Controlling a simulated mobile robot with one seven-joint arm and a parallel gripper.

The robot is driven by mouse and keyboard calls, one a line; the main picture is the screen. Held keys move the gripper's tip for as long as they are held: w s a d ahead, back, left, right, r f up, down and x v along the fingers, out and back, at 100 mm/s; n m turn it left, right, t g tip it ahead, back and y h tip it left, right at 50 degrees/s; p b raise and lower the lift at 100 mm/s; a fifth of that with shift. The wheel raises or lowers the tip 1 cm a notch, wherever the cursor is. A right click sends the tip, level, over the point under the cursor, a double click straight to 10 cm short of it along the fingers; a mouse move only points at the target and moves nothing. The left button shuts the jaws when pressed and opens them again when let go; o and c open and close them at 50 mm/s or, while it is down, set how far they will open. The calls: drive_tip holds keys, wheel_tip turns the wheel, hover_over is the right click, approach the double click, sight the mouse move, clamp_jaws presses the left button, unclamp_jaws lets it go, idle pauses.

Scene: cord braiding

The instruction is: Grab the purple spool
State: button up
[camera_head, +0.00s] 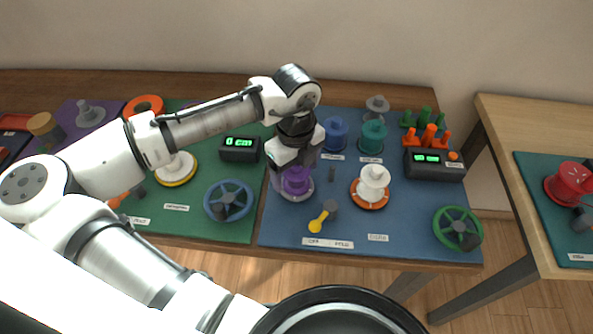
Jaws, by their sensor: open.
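The purple spool (296,184) stands upright on the blue mat (400,207), near the mat's left edge. It has a pale round base. My gripper (294,168) is right over the spool, pointing down, with its jaws open. The fingers reach down around or close beside the spool's upper part. The gripper body hides the spool's top, and I cannot tell whether a finger touches it.
A white spool (373,184) on an orange base stands to the right. Blue (335,134) and teal (371,136) spools stand behind. A yellow-handled lever (320,220) lies in front. A blue handwheel (229,200) is at left, and a digital display (240,149) is behind it.

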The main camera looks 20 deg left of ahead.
drive_tip(key=shift+f, duration=0.65)
drive_tip(key=c, duration=1.1)
drive_tip(key=shift+r, duration=0.1)
